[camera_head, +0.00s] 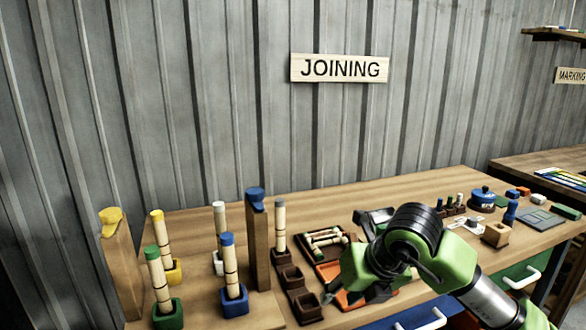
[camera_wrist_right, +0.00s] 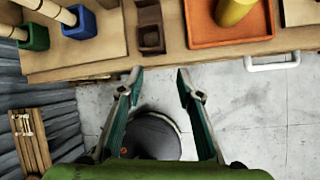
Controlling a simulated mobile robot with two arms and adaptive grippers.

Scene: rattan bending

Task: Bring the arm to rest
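My right arm comes in from the lower right in the head view, and its gripper (camera_wrist_right: 160,72) shows best in the right wrist view. Its two fingers are spread apart with nothing between them. Beyond the fingertips are the bench's front edge (camera_wrist_right: 110,66) and bare floor. In the head view the gripper is over the front part of the bench and partly hidden by my own wrist. My left gripper is in neither view.
The wooden bench (camera_head: 330,220) holds rattan sticks upright in green (camera_head: 168,314), blue (camera_head: 235,301) and yellow sockets, and tall wooden posts (camera_head: 258,245). An orange tray (camera_wrist_right: 232,38) with a yellow item lies near the front edge. White handles (camera_wrist_right: 272,62) stick out below.

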